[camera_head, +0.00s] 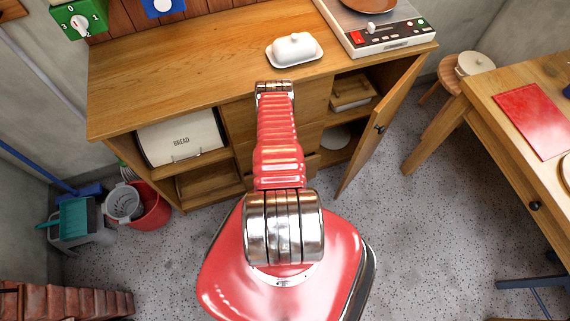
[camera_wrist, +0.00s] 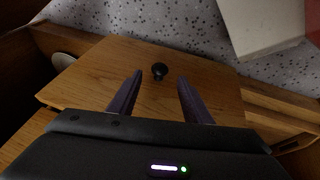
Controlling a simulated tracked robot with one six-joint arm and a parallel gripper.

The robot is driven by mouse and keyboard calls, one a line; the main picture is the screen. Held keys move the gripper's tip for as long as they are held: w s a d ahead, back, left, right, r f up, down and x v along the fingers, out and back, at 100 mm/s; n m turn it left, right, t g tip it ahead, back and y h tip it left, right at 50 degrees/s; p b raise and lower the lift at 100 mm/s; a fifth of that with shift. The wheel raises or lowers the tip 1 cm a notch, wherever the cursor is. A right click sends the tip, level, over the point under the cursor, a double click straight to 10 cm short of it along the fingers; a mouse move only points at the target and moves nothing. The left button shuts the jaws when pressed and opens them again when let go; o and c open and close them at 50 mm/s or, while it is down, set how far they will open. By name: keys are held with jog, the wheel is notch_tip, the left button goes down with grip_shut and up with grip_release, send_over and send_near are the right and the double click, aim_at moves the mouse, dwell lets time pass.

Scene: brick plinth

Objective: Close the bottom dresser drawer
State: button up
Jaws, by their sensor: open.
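The wooden dresser (camera_head: 190,62) stands ahead of me, with a stack of drawers (camera_head: 239,122) in its middle. My red arm covers much of the stack in the head view. A lower drawer part (camera_head: 311,162) shows just right of the arm; how far it stands out is unclear. In the wrist view, my gripper (camera_wrist: 158,84) is open, with two dark fingers apart. A wooden panel (camera_wrist: 105,65) with a round dark knob (camera_wrist: 159,71) lies beyond them, the knob appearing between the fingertips. I cannot tell whether this panel is the bottom drawer or whether the fingers touch it.
The dresser's right door (camera_head: 384,118) hangs open over the floor. A bread bin (camera_head: 181,137) sits in the left compartment. A butter dish (camera_head: 295,48) stands on top. A red bucket (camera_head: 150,208) is at left; a table (camera_head: 495,88) is at right. Speckled floor (camera_head: 410,235) lies clear between.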

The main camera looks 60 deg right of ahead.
jog(key=shift+x, duration=2.8)
jog(key=shift+s, duration=0.1)
grip_shut()
